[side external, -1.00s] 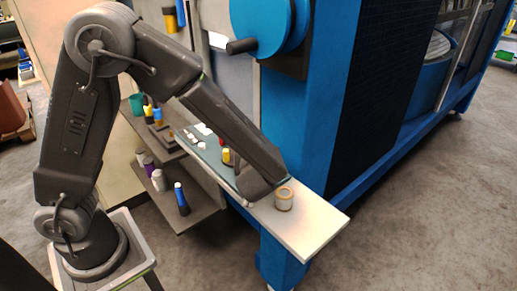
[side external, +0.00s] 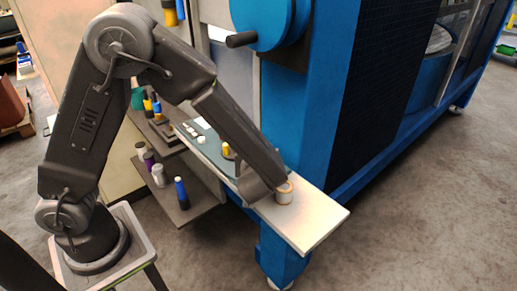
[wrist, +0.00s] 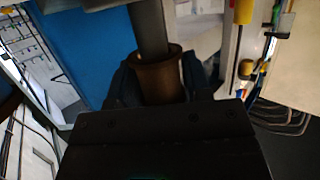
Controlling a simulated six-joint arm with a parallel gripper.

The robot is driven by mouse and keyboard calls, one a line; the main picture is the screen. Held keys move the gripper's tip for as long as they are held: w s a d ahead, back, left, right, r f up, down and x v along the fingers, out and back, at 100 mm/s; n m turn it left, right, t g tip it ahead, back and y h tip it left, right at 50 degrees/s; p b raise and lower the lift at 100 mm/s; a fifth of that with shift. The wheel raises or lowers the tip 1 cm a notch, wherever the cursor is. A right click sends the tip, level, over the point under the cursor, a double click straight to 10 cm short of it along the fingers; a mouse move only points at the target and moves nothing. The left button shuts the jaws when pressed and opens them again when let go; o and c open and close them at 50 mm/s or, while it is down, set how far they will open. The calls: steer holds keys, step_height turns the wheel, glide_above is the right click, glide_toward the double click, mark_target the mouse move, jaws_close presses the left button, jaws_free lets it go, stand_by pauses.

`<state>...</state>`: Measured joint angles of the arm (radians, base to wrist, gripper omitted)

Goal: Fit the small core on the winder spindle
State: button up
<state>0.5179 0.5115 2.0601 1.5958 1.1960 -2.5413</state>
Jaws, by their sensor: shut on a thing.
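In the wrist view the core (wrist: 160,80) looks brown, between my dark gripper's fingers (wrist: 160,84). The dark winder spindle (side external: 242,41) sticks out left from the blue disc, well above and apart from the core. A dark rod (wrist: 148,28) shows behind the core's rim in the wrist view; I cannot tell its depth.
The white shelf (side external: 322,213) juts out from the blue machine (side external: 325,130). A yellow spool (side external: 226,149) stands on the mat behind my gripper. Several spools, one blue (side external: 181,190), stand on lower shelves (side external: 196,208) at the left. Open floor lies right.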

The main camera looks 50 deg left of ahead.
steer(key=shift+f, duration=0.15)
steer(key=shift+r, duration=0.2)
steer(key=shift+r, duration=1)
steer(key=shift+f, duration=1.2)
stand_by(0.8)
steer(key=o, duration=1.1)
steer(key=shift+c, duration=0.2)
steer(key=shift+d, duration=0.1)
steer(key=v, duration=1.3)
steer(key=shift+s+d, duration=0.25)
steer(key=shift+d, duration=0.05)
